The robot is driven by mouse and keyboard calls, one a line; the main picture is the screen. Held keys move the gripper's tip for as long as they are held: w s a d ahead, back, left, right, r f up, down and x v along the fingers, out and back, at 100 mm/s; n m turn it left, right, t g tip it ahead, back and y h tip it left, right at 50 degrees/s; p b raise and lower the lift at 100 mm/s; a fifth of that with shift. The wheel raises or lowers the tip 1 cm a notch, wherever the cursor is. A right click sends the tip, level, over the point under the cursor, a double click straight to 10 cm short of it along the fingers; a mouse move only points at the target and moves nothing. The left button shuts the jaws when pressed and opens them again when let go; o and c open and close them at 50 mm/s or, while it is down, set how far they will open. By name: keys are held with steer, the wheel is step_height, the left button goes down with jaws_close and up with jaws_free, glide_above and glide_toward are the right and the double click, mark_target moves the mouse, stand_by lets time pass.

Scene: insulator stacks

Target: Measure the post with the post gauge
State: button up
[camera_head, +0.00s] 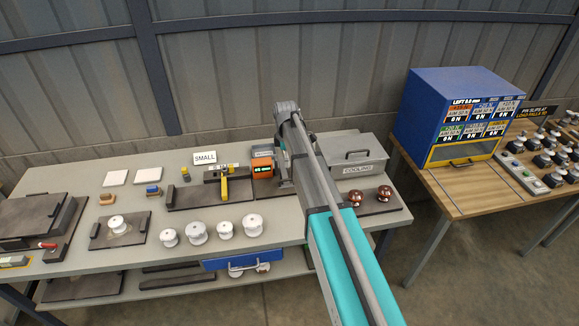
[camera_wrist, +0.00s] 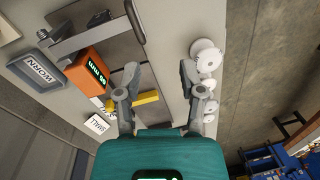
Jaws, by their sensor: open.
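An orange block (camera_head: 262,167) with a green readout stands at the back of the bench. In the wrist view, the orange block (camera_wrist: 88,70) shows "mm" and has a grey arm beside it; it seems to be the post gauge. White spool-shaped insulators (camera_head: 196,232) stand in a row along the front; I cannot tell which piece is the post. One more stands on a dark plate (camera_head: 99,240) at left. My gripper (camera_wrist: 160,82) is open and empty, above the bench. A yellow bar (camera_wrist: 148,98) shows between its fingers, below them. In the head view my arm hides the gripper.
A "SMALL" sign (camera_head: 205,158) stands behind a dark mat (camera_head: 183,198) bearing a yellow-and-black tool (camera_head: 223,187). A grey "COOLING" box (camera_head: 352,155) and brown insulators (camera_head: 384,193) are at right. A "WORN" tray (camera_wrist: 38,72) lies beside the orange block. A blue cabinet (camera_head: 440,110) stands farther right.

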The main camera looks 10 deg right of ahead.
steer(key=w+r+n+p, duration=0.1)
steer(key=w, duration=0.1)
steer(key=w+r+n, duration=0.1)
steer(key=w+r, duration=0.1)
steer(key=shift+w+p, duration=0.15)
steer(key=shift+p, duration=0.2)
steer(key=shift+f, duration=0.25)
steer(key=b, duration=1.4)
glide_toward(286, 176)
steer(key=s+f, duration=0.1)
steer(key=s, duration=0.1)
steer(key=s+f, duration=0.4)
steer(key=shift+a+f, duration=0.15)
steer(key=shift+a, duration=0.25)
jaws_close()
